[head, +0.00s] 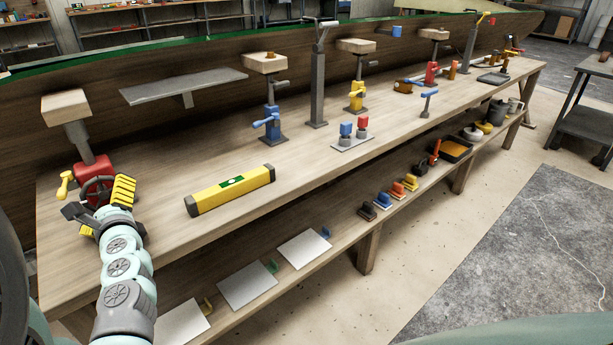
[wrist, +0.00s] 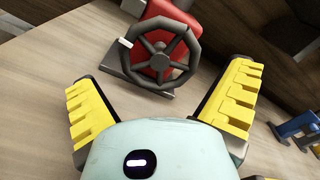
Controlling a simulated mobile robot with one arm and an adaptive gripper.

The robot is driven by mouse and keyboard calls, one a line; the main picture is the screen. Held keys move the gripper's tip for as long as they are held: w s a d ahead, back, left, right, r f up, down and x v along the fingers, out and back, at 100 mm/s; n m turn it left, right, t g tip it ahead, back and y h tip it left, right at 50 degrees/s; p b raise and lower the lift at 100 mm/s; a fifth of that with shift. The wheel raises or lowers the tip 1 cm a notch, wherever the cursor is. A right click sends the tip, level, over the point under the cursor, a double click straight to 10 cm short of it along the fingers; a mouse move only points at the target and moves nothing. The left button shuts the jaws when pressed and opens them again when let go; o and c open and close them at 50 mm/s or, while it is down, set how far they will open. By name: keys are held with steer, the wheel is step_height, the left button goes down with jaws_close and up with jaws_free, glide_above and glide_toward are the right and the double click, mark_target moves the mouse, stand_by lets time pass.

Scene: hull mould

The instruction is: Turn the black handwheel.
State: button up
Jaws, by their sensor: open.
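The black handwheel (wrist: 160,56) is a spoked ring on the front of a red block (wrist: 172,14) in the wrist view. In the head view the handwheel (head: 97,191) is on the red block (head: 92,174) at the left end of the bench, partly hidden behind my gripper. My gripper (head: 103,212) is open in front of the wheel. In the wrist view its yellow-padded fingers (wrist: 160,100) are spread to either side below the wheel, with nothing between them.
A yellow spirit level (head: 230,190) lies right of my gripper on the wooden bench (head: 330,165). A blue clamp (head: 271,122) stands farther right. The bench between gripper and level is clear.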

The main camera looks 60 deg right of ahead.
steer(key=v, duration=0.8)
steer(key=shift+s, duration=0.25)
